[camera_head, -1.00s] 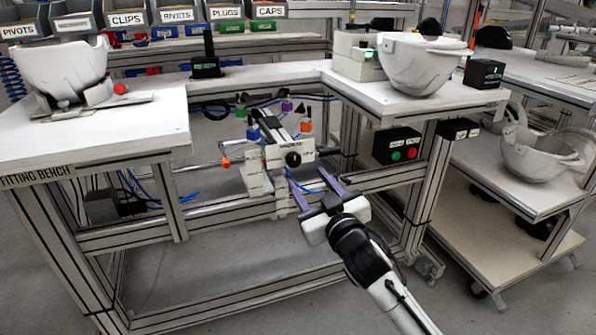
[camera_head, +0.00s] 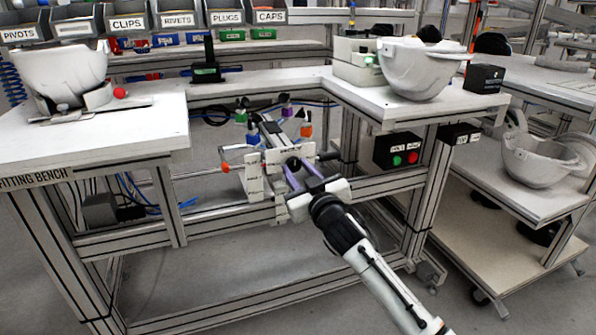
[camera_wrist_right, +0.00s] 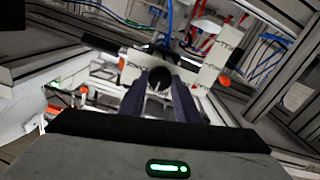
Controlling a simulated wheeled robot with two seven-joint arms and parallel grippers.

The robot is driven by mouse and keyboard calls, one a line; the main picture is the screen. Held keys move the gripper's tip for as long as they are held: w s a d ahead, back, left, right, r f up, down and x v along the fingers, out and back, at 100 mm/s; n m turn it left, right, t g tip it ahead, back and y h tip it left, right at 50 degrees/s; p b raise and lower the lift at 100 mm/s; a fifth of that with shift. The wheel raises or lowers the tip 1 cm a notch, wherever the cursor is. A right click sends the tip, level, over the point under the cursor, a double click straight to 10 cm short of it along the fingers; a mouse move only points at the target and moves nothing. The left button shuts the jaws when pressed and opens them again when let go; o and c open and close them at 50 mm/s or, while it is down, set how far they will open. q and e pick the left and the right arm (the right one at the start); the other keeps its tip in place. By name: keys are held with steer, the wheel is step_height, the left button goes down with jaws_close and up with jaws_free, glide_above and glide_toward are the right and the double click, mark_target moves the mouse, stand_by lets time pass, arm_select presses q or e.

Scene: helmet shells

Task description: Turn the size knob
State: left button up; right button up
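The size knob (camera_head: 293,163) is a round black knob on the front of a white fixture (camera_head: 253,181) under the bench, between the two tabletops. My right gripper (camera_head: 295,170) reaches it from the front, its two purple fingers drawn close together. In the right wrist view the knob (camera_wrist_right: 160,77) fills the gap between the two dark fingertips (camera_wrist_right: 160,84). The fingers appear closed on its sides; the exact contact is partly hidden. My left gripper is in no view.
A control box (camera_head: 397,149) with green and red buttons hangs right of the fixture. White helmet shells stand on the left bench (camera_head: 62,72), right bench (camera_head: 415,68) and a lower cart (camera_head: 540,160). Frame rails surround the fixture; orange (camera_head: 306,131) and purple parts sit behind the knob.

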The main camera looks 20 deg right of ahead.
steer(key=c, duration=0.4)
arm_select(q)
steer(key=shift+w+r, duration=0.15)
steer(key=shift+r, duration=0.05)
arm_select(e)
steer(key=shift+n+p, duration=0.35)
steer(key=shift+n, duration=0.15)
steer(key=n+p, duration=0.1)
steer(key=n, duration=0.1)
steer(key=shift+r+n+p, duration=0.1)
steer(key=shift+n+p, duration=0.2)
steer(key=shift+n, duration=0.1)
steer(key=n+p, duration=0.1)
steer(key=n, duration=0.2)
steer(key=shift+n, duration=0.4)
steer(key=n+p, duration=0.1)
steer(key=n, duration=0.3)
steer(key=shift+p, duration=0.35)
arm_select(q)
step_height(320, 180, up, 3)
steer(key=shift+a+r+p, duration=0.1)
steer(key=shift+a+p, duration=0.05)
steer(key=shift+p, duration=0.35)
arm_select(e)
steer(key=n, duration=0.5)
steer(key=shift+n, duration=0.3)
